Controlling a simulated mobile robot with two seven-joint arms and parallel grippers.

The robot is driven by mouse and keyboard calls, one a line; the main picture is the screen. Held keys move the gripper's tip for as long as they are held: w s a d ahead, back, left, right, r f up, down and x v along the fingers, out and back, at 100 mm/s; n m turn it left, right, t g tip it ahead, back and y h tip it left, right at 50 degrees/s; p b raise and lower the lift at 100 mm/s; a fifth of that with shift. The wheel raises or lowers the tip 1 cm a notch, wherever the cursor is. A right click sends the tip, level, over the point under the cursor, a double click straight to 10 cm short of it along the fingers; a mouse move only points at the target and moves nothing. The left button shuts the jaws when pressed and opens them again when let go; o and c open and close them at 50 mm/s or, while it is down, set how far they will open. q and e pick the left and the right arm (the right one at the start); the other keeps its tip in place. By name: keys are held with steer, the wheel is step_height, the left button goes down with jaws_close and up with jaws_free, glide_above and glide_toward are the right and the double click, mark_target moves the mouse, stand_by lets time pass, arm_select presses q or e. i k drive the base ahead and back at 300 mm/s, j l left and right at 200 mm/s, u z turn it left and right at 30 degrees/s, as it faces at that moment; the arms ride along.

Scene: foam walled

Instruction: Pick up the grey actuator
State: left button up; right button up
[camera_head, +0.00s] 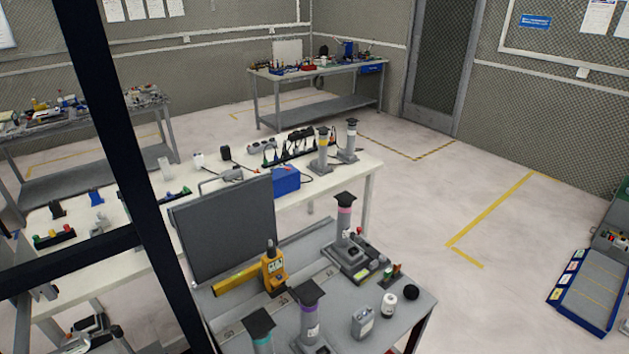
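Several upright grey cylinders with dark caps and coloured bands look like actuators, and I cannot tell for certain which one the task names. One with a dark cap and no bright band that I can make out (350,141) stands at the right end of the white table. A yellow-banded one (323,154) stands just left of it. On the nearer grey table, a pink-banded one (344,215) stands at the back. A purple-banded one (308,315) and a teal-banded one (262,332) stand at the front, their lower parts cut off. Neither gripper shows.
A dark post and bar (130,165) cross the left side. The grey table (408,325) also holds a yellow device (273,270), a grey bottle (362,322) and a dark upright panel (225,225). A blue bin (585,295) lies at right. The floor between is clear.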

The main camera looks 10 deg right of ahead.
mark_target(343, 250)
steer(key=i+l+u, duration=0.1)
steer(key=i+l, duration=0.15)
steer(key=i+l+u, duration=0.1)
steer(key=l, duration=0.3)
steer(key=i+l+u, duration=0.1)
steer(key=i+l, duration=0.2)
steer(key=i+l+u, duration=0.1)
steer(key=l, duration=0.35)
steer(key=i+l+u, duration=0.1)
steer(key=i+l, duration=0.15)
steer(key=l, duration=0.15)
steer(key=i+l+u, duration=0.15)
steer(key=l, duration=0.25)
steer(key=i+l+u, duration=0.1)
steer(key=i, duration=0.3)
steer(key=i+l+u, duration=0.15)
steer(key=i, duration=0.3)
